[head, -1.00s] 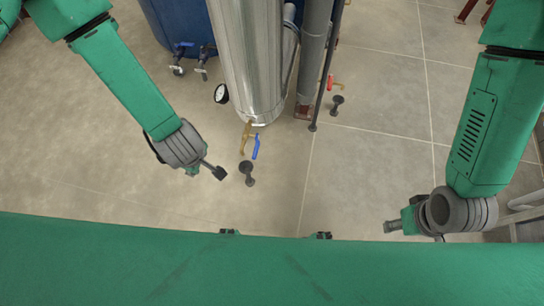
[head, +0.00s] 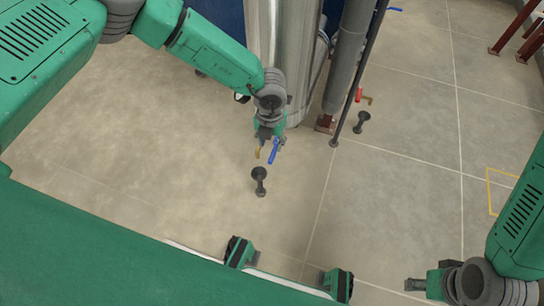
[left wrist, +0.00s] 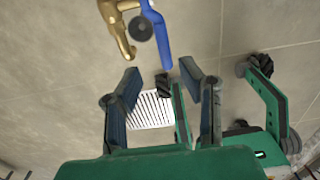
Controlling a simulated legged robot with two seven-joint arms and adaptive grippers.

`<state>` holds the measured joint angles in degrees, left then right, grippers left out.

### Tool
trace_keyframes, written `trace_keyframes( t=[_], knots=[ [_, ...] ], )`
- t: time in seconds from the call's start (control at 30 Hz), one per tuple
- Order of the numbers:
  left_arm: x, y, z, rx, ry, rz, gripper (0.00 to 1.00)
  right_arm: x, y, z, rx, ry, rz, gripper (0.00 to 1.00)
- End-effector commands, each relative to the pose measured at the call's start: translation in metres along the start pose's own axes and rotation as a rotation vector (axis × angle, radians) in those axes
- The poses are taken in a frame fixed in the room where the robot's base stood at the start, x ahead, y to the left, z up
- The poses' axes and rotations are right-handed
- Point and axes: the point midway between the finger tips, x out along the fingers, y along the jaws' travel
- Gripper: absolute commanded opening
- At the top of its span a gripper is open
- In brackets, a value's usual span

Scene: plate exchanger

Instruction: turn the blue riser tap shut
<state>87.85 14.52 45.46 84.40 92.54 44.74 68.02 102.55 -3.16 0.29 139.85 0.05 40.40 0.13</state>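The blue riser tap has a blue lever (head: 273,151) and a brass spout (head: 257,152), low at the front of the silver column. In the left wrist view the blue lever (left wrist: 158,40) points down the picture beside the curved brass body (left wrist: 117,30). My left gripper (head: 268,136) is at the tap in the head view and partly covers it. In the left wrist view its two fingers (left wrist: 160,76) are spread, with the lever's end just beyond the gap between them. No grip on the lever shows. My right gripper (head: 418,285) is low at the right, away from the tap.
A dark funnel-like floor fitting (head: 259,181) stands below the tap. The silver column (head: 283,40) and a grey pipe (head: 349,65) rise behind. A red tap (head: 359,95) with another floor fitting (head: 361,121) is to the right. The floor at left is clear.

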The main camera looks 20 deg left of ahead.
Motion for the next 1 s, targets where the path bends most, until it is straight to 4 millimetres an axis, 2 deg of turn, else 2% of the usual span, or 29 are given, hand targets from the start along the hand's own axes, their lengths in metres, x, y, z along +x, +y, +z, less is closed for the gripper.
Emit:
trace_keyframes(
  t=[0.03,0.1,0.3,0.43,0.73,0.77,0.83,0.87,1.0],
  knots=[
    [0.015,-0.002,-0.001,0.002,0.001,0.002,0.34,0.009,0.0,0.001,0.0,0.0,0.0,0.4],
    [0.028,-0.003,-0.001,0.003,0.0,0.003,0.34,0.015,0.0,0.001,0.0,0.0,0.0,0.4],
    [0.054,-0.003,0.0,0.003,-0.001,0.005,0.34,0.027,0.0,0.002,0.001,-0.001,0.0,0.4],
    [0.061,-0.002,0.0,0.003,-0.002,0.003,0.34,0.029,0.0,0.002,0.001,-0.001,0.001,0.4],
    [0.062,-0.001,0.0,0.004,-0.002,0.002,0.34,0.029,0.0,0.002,0.0,-0.001,0.0,0.4],
    [0.062,-0.002,0.0,0.004,-0.002,0.003,0.27,0.029,0.0,0.002,0.0,-0.001,0.0,0.4],
    [0.062,-0.002,0.0,0.004,-0.001,0.003,0.03,0.029,0.0,0.002,0.0,-0.001,0.0,0.4],
    [0.062,-0.002,0.0,0.004,-0.001,0.004,0.0,0.029,0.0,0.002,0.0,-0.001,0.0,0.4],
    [0.062,-0.001,0.0,0.004,-0.002,0.006,0.0,0.029,0.0,0.002,0.0,-0.001,0.0,0.4]
  ],
)
